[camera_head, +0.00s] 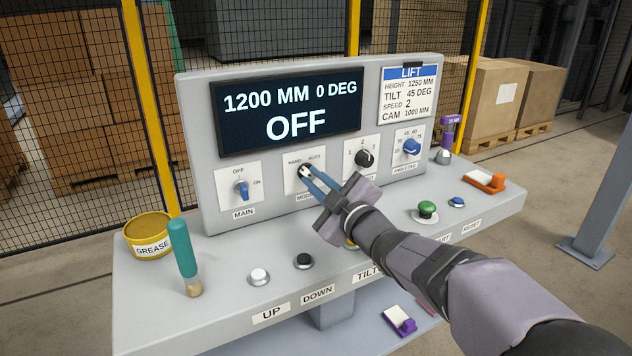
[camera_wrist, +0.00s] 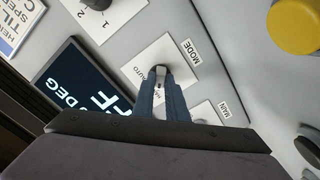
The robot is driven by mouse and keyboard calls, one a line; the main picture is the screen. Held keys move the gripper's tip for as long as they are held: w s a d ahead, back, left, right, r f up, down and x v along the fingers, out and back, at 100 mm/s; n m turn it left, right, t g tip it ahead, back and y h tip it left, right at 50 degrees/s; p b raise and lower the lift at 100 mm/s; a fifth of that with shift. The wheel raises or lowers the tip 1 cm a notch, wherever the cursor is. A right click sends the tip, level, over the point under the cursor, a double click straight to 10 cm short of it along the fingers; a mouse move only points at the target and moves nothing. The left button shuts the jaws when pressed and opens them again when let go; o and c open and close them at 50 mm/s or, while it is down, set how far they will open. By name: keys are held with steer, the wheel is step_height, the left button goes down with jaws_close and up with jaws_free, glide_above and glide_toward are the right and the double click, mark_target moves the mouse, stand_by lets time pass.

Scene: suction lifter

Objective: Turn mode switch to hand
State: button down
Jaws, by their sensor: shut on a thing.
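The mode switch (camera_head: 305,172) is a small dark knob on a white plate marked HAND and AUTO, in the middle of the upright panel (camera_head: 195,150). My gripper (camera_head: 308,175) reaches it from the lower right, and its blue fingers are shut on the knob. In the wrist view the fingertips (camera_wrist: 160,72) close around the knob, and the AUTO and MODE labels show beside it. The fingers cover most of the knob, so I cannot tell which way its pointer faces. The display (camera_head: 288,112) reads 1200 MM, 0 DEG and OFF.
The blue main switch (camera_head: 241,190) is left of the mode switch; the black speed knob (camera_head: 364,157) and blue angle knob (camera_head: 411,147) are right. On the desk stand a teal-handled tool (camera_head: 182,250), a grease tin (camera_head: 149,236), several buttons and an orange item (camera_head: 485,181).

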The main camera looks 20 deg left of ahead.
steer(key=c, duration=1.8)
jaws_free()
steer(key=shift+o, duration=0.2)
steer(key=v, duration=0.7)
steer(key=shift+b, duration=0.4)
steer(key=shift+s+d+r, duration=0.1)
steer(key=shift+s+d, duration=0.05)
